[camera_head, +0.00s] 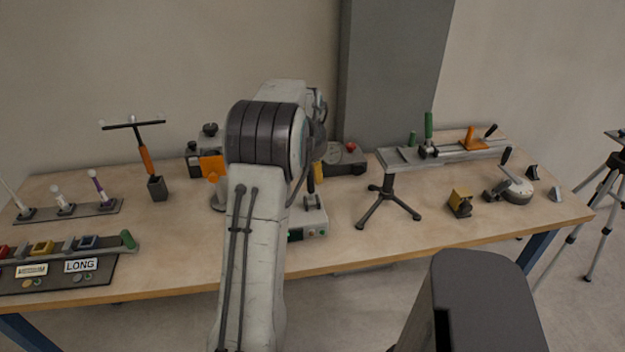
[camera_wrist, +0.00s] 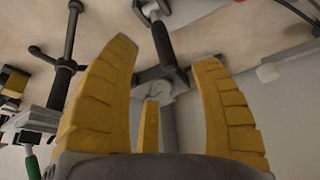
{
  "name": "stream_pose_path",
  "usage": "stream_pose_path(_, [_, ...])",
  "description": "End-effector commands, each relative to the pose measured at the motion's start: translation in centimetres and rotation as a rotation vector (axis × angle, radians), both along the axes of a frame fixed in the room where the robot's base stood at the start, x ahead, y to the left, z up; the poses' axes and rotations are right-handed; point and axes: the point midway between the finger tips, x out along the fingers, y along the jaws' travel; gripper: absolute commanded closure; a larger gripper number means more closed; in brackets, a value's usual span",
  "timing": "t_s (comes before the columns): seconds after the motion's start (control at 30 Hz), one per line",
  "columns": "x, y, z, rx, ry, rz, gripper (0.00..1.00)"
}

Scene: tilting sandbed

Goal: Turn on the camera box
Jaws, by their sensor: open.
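A pale grey box (camera_head: 314,220) with a dark green front panel stands near the table's front edge in the head view, partly hidden behind my arm. It may be the camera box; no label is readable. A black upright handle rises above it. In the head view my arm hides most of the gripper.
A black tripod stand (camera_head: 388,200) is right of the grey box, with a small yellow block (camera_head: 460,202) farther right. An orange-fronted device (camera_head: 212,167) stands left of my arm. A dark grey device with a red knob (camera_head: 347,157) is behind. The table's front right is clear.

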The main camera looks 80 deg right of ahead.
Motion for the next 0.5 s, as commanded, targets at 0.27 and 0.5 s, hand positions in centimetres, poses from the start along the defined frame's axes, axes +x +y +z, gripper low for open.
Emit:
stream_pose_path(0.27, [0.0, -0.2, -0.5, 0.001, 0.047, 0.111, 0.42])
stream_pose_path(0.5, [0.1, -1.3, -3.2, 0.001, 0.048, 0.114, 0.42])
